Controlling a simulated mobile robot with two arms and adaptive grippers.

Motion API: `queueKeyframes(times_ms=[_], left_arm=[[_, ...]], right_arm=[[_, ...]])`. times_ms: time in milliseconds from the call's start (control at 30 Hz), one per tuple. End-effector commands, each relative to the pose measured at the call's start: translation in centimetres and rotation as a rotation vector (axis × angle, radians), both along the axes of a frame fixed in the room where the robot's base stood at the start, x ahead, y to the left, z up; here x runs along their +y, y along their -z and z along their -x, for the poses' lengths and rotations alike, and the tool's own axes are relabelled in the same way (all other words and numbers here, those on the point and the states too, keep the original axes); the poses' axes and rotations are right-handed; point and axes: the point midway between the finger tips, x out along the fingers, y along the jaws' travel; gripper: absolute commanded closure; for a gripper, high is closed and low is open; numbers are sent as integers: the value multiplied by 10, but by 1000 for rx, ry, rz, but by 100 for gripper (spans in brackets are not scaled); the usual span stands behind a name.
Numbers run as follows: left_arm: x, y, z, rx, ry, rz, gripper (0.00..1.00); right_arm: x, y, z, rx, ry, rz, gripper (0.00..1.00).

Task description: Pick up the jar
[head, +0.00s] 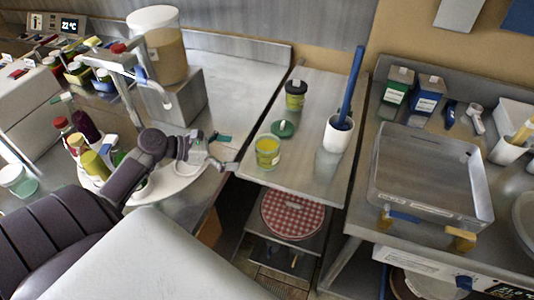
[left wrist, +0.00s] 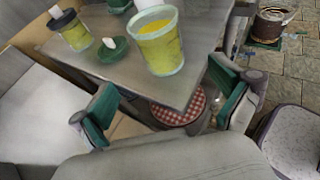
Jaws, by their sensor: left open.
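An open jar (head: 267,153) with yellow contents stands upright on a steel table (head: 310,185). It also shows large in the left wrist view (left wrist: 158,45). A green lid (head: 283,129) with a pale knob lies beside it. A second jar (head: 295,96) with a dark lid stands farther back; it shows at upper left in the left wrist view (left wrist: 72,31). My left gripper (head: 228,152) is open and empty, just left of the table edge and apart from the open jar. In the left wrist view its green-padded fingers (left wrist: 166,105) are spread wide below that jar. My right gripper is not in view.
A white cup (head: 337,136) with a blue-handled tool stands right of the open jar. A round white turntable (head: 178,185) with several bottles lies under my left arm. A red checked round item (head: 290,214) sits on a lower shelf. A steel tray (head: 425,180) is at right.

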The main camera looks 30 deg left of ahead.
Motion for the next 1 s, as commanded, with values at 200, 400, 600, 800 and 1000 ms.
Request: queueKeyframes(times_ms=[200, 400, 600, 800, 1000], left_arm=[[-26, 15, -31, -3, 1, 2, 0], [-37, 23, -42, -1, 3, -2, 0], [-51, 33, -57, -1, 2, 1, 0], [-66, 46, -74, -1, 2, -1, 0], [-68, 49, -77, 0, 4, -5, 0]], right_arm=[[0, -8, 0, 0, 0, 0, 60], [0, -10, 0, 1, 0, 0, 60], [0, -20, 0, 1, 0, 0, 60], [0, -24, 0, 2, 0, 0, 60], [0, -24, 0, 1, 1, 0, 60]])
